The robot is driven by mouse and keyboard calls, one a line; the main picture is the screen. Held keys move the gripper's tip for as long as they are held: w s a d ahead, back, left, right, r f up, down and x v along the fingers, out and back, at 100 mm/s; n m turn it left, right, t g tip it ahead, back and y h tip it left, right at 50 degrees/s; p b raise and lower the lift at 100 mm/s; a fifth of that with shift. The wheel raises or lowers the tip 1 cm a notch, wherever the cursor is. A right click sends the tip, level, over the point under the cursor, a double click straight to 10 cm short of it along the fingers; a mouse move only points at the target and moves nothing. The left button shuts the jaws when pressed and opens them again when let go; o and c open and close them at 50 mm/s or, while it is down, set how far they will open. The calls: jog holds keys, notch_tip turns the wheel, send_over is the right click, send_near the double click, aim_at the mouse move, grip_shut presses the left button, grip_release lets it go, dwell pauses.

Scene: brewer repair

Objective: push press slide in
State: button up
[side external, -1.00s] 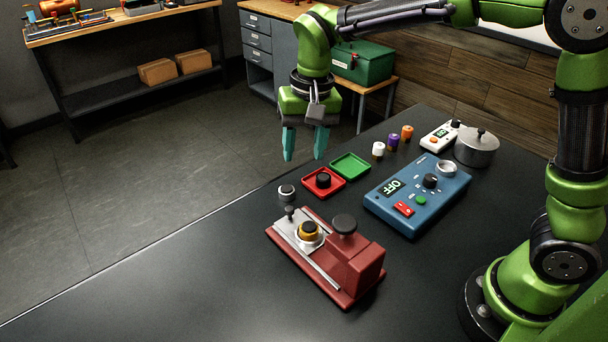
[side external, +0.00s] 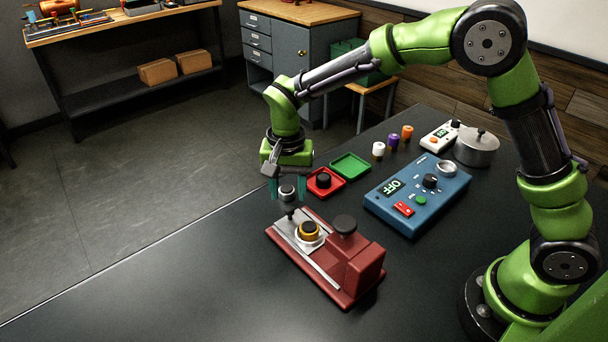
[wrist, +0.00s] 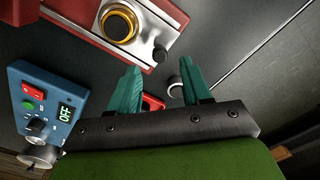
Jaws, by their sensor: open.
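The press is a dark red base and block (side external: 358,265) with a black round knob on top. Its silver slide (side external: 283,226) sticks out at the left, with a small dark knob (side external: 290,212) at its outer end. A yellow-rimmed black round part (side external: 309,230) sits on the slide; the slide also shows in the wrist view (wrist: 150,30). My gripper (side external: 288,190) is open just beyond the slide's outer end. In the wrist view its teal fingers (wrist: 158,66) point towards the slide's end, apart from it, with the slide knob (wrist: 160,53) just ahead of the gap.
A small dark-and-silver cylinder (side external: 287,194) appears between the fingers; its height relative to them is unclear. Red (side external: 338,184) and green (side external: 351,166) trays and a blue control box (side external: 405,211) reading OFF stand behind. The table in front of the press is clear.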

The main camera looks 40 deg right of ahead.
aim_at(289, 208)
jog(key=shift+f, duration=2.35)
grip_shut()
